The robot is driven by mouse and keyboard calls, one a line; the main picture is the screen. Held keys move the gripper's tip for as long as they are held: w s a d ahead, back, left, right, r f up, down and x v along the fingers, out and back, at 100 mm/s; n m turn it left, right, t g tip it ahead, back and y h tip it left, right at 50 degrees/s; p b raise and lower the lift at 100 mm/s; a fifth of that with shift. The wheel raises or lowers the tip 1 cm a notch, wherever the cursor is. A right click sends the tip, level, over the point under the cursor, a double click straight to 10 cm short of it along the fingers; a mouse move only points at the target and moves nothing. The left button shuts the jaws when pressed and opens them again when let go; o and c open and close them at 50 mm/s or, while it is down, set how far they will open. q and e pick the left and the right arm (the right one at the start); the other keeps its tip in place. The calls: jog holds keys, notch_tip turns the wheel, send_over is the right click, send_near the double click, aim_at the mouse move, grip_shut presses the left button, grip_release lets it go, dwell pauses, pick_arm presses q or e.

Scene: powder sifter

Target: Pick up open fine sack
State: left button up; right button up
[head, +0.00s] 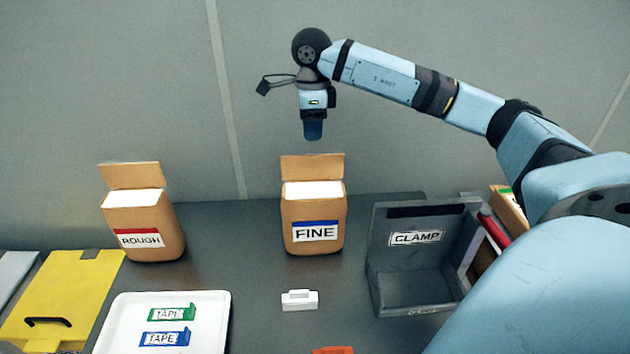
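The open fine sack (314,217) is a brown sack with a blue-topped FINE label. It stands upright near the back of the table with its top flap raised and white powder showing at its mouth. My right gripper (313,131) hangs pointing down above the sack, apart from it. I see its fingers edge-on as one dark blue shape, so their opening cannot be made out. My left gripper is not in view.
A brown ROUGH sack (143,225) stands open to the left. A grey CLAMP holder (380,270) is at the right. A white tray (105,338) with TAPE items, a small white block (300,301) and a yellow board (75,292) lie in front.

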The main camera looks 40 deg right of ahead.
aim_at(312, 179)
notch_tip(312, 179, down, 11)
jog(key=shift+f+p, duration=0.1)
jog(key=shift+p, duration=0.3)
jog(key=shift+s, duration=0.1)
jog(key=shift+c, duration=0.4)
grip_shut()
jog(key=shift+r, duration=0.2)
dwell(0.8)
